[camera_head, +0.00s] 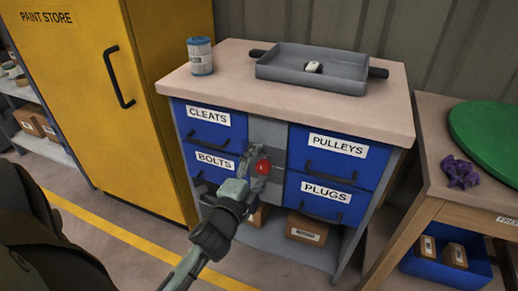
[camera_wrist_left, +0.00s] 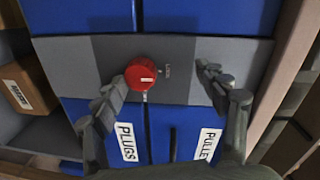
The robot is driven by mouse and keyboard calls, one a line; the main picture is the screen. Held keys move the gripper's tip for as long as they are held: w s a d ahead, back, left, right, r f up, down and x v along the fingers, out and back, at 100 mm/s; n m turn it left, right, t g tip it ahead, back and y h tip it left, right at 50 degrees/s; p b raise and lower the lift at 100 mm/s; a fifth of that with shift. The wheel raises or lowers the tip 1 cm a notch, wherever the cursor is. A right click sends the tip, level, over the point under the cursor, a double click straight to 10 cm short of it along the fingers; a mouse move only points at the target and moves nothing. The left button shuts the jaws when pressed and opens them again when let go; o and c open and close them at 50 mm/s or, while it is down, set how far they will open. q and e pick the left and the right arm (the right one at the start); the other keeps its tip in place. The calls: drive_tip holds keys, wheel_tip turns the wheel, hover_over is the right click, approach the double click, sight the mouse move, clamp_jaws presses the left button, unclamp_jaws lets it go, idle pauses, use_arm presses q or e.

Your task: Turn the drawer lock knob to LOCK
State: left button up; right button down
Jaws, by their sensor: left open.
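The red lock knob (camera_head: 263,167) sits on the grey centre panel between the blue drawers. In the left wrist view the knob (camera_wrist_left: 140,72) has a short pale mark on its lower right face. Small lettering, seemingly LOCK (camera_wrist_left: 168,71), is on the panel to its right, and a pale tick is below it. My left gripper (camera_head: 254,165) is at the panel, with its fingers spread wide. In the left wrist view one finger of the gripper (camera_wrist_left: 162,85) is close beside the knob; the other is well to the right. Contact cannot be told. My right gripper is not in view.
Drawers labelled CLEATS (camera_head: 209,118), BOLTS, PULLEYS (camera_head: 338,145) and PLUGS surround the panel, with dark handles. A grey tray (camera_head: 340,68) and a tin (camera_head: 200,56) stand on the cabinet top. A yellow cabinet (camera_head: 100,100) is left, a wooden table (camera_head: 436,184) right.

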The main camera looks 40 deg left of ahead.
use_arm(q)
drive_tip(key=shift+t, duration=0.5)
wheel_tip(320, 180, up, 7)
drive_tip(key=shift+d+f, duration=0.1)
drive_tip(key=shift+f, duration=0.05)
drive_tip(key=shift+r, duration=0.5)
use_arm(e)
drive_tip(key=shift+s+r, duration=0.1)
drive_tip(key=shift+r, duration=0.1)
use_arm(q)
drive_tip(key=shift+s+f+g, duration=0.1)
drive_tip(key=shift+f+g, duration=0.1)
drive_tip(key=shift+g, duration=0.1)
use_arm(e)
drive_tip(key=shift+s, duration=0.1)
